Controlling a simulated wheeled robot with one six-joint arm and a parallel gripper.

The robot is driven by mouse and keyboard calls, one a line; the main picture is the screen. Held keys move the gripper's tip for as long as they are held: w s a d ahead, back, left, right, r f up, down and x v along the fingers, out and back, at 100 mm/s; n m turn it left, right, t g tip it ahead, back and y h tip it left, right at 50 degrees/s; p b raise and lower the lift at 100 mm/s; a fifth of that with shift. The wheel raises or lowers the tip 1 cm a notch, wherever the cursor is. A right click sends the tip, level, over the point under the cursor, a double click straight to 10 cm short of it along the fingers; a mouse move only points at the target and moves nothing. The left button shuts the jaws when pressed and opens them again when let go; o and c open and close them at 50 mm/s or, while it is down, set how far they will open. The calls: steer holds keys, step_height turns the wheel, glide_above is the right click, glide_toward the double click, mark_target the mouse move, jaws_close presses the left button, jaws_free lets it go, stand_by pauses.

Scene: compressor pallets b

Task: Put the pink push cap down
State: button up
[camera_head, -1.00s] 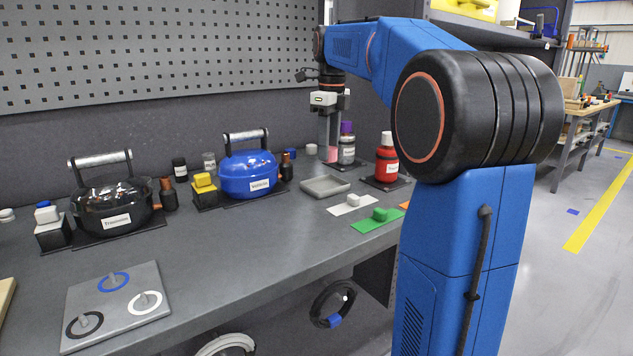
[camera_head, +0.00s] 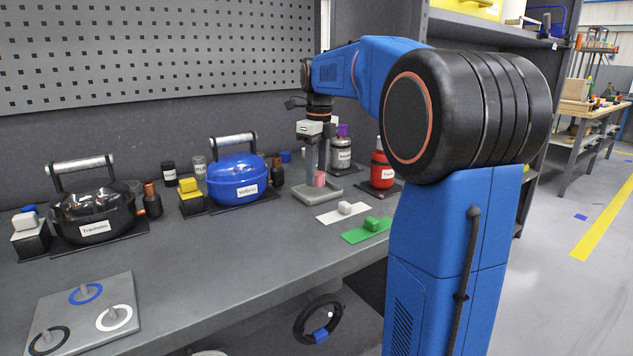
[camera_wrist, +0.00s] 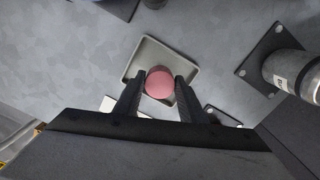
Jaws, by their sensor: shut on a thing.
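The pink push cap (camera_head: 320,178) is a small pink cylinder held between the two fingers of my gripper (camera_head: 315,180). In the wrist view the round pink cap (camera_wrist: 160,83) sits between the fingertips of my gripper (camera_wrist: 160,88), which is shut on it. The shallow grey tray (camera_head: 334,193) lies on the bench under the gripper. In the wrist view the cap is over the tray (camera_wrist: 150,47). I cannot tell whether the cap touches the tray floor.
The blue compressor (camera_head: 236,179) stands left of the tray. A red bottle (camera_head: 382,172) and a grey bottle with a purple cap (camera_head: 341,155) stand right and behind. White (camera_head: 332,215) and green (camera_head: 356,237) plates lie in front. The front middle bench is clear.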

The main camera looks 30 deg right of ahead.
mark_target(317, 173)
steer(key=shift+f, duration=1.45)
steer(key=shift+f, duration=0.1)
steer(key=o, duration=1.1)
steer(key=r, duration=1.2)
steer(key=shift+s+d+r, duration=0.15)
steer(key=shift+s, duration=0.1)
